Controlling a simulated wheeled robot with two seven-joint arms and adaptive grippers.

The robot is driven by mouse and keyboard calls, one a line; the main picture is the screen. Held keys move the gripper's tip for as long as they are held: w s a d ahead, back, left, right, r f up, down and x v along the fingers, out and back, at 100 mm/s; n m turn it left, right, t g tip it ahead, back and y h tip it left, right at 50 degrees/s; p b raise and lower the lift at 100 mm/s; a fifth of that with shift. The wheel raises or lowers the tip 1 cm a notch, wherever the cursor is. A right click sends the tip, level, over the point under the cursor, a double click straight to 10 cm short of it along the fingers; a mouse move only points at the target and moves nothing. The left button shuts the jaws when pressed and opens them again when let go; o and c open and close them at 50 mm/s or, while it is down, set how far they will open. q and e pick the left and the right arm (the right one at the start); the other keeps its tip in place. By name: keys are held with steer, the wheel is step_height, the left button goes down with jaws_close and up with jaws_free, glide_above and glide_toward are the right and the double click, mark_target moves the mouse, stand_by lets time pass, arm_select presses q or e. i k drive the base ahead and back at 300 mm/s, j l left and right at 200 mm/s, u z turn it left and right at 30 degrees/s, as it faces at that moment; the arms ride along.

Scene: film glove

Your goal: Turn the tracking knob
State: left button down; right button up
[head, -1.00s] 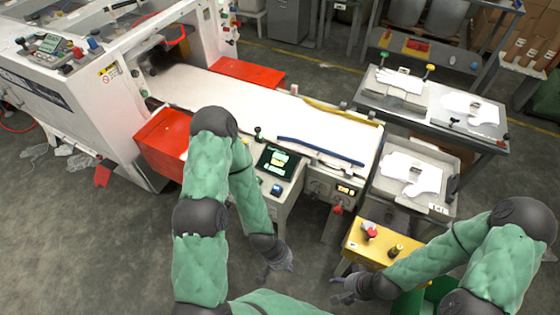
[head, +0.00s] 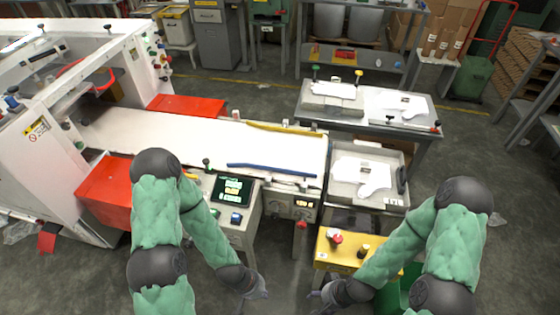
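A small panel with dark round knobs (head: 283,207) and a lit yellow display (head: 303,204) sits on the front side of the conveyor, below its right end. A red knob (head: 302,224) hangs under this panel. I cannot read which one is the tracking knob. My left gripper (head: 252,293) hangs low in front of the control stand, below and left of the panel, touching nothing that I can see. My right gripper (head: 318,297) is low, left of the yellow stand. Both look empty, but their fingers are too small to tell open from shut.
A control console (head: 233,198) with a screen and blue button stands left of the panel. The white conveyor belt (head: 190,143) has a blue strip (head: 273,171) along its front. A yellow stand (head: 340,253) with a red button is at the right.

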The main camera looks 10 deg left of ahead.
mark_target(274, 216)
steer(key=k+j+u, duration=0.15)
steer(key=j, duration=0.75)
steer(key=j+u, duration=0.15)
steer(key=j, duration=0.75)
